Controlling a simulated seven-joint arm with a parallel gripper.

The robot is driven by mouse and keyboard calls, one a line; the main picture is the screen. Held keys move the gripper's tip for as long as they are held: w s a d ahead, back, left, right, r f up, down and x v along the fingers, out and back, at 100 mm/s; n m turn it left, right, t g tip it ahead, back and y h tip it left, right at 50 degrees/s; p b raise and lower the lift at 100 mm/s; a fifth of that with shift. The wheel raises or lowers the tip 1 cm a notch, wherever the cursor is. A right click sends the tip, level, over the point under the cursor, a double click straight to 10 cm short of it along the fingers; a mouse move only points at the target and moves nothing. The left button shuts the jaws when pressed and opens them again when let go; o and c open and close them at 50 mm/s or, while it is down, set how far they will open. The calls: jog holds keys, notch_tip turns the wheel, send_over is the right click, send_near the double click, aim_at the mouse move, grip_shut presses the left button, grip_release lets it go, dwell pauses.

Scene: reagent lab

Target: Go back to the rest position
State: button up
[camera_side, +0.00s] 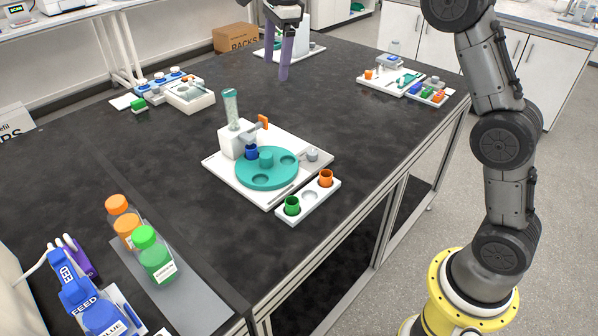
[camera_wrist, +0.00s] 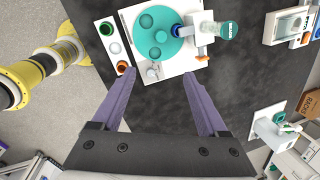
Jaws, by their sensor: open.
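My gripper (camera_side: 283,58) is at the top of the side view, with two long purple fingers pointing down. It is above the far part of the black bench (camera_side: 330,115), apart from everything on it. In the wrist view my gripper (camera_wrist: 166,108) shows its fingers spread wide, with nothing between them but bare black bench top. The teal turntable (camera_side: 290,172) on its white base sits well away from the fingers, and it also shows at the top of the wrist view (camera_wrist: 143,44).
A blue cup (camera_side: 251,153) stands in the turntable. A white rack holds a green cup (camera_side: 292,206) and an orange cup (camera_side: 326,178). Orange- and green-capped bottles (camera_side: 156,258) stand at the near left. A tray of small cups (camera_side: 428,94) is at the right. Bench between is clear.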

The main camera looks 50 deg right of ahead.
jog(key=s+r+n+t, duration=0.1)
jog(key=s+r+n, duration=0.2)
jog(key=s, duration=0.7)
jog(key=s+r+n+t, duration=0.1)
jog(key=s+r+n, duration=0.25)
jog(key=s, duration=0.65)
jog(key=s+f+n+t, duration=0.1)
jog(key=s+f+n, duration=1.3)
jog(key=n, duration=0.1)
jog(key=shift+s+a+f, duration=0.2)
jog(key=shift+s, duration=0.2)
